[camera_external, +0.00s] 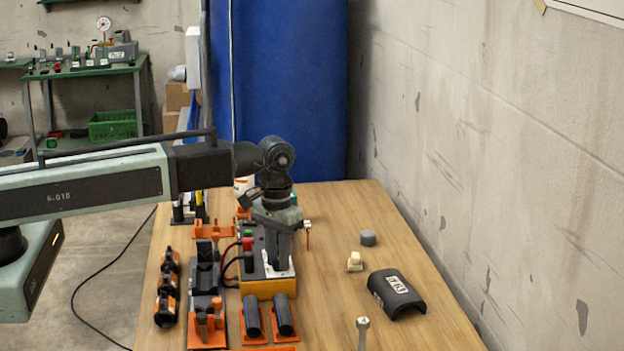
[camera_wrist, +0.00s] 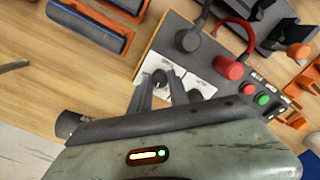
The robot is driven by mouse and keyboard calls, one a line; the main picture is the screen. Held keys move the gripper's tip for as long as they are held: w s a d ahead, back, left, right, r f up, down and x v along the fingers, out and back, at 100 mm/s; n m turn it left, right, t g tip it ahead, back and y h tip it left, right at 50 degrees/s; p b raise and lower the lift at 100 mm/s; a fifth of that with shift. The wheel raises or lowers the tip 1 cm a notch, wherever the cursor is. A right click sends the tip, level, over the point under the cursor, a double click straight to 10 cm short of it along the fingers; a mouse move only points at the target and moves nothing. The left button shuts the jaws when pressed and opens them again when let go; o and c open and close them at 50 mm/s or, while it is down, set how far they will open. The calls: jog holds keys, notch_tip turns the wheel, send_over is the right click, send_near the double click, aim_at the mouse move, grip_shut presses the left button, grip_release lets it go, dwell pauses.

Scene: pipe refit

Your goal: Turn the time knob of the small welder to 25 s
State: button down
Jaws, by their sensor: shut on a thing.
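The small welder (camera_external: 268,287) is an orange and dark box on the wooden table. In the wrist view its dark top (camera_wrist: 168,42) carries a white dial plate (camera_wrist: 177,68) with two dark knobs. My gripper (camera_external: 279,262) points down onto the plate; in the wrist view its fingers (camera_wrist: 160,86) are shut on one dark knob (camera_wrist: 159,77). The other knob (camera_wrist: 195,95) is beside the right finger, outside the grip. The plate's lettering is too small to read, so the knob's name and setting cannot be told.
A red button (camera_wrist: 247,89) and a green button (camera_wrist: 262,99) sit on the welder, near red and black cable plugs (camera_wrist: 229,66).

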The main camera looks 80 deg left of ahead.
jog(key=m, duration=1.3)
jog(key=shift+m, duration=0.3)
dwell(0.4)
jog(key=c, duration=1.2)
grip_release()
jog(key=shift+c, duration=0.2)
notch_tip(320, 180, up, 8)
jog(key=p, duration=0.8)
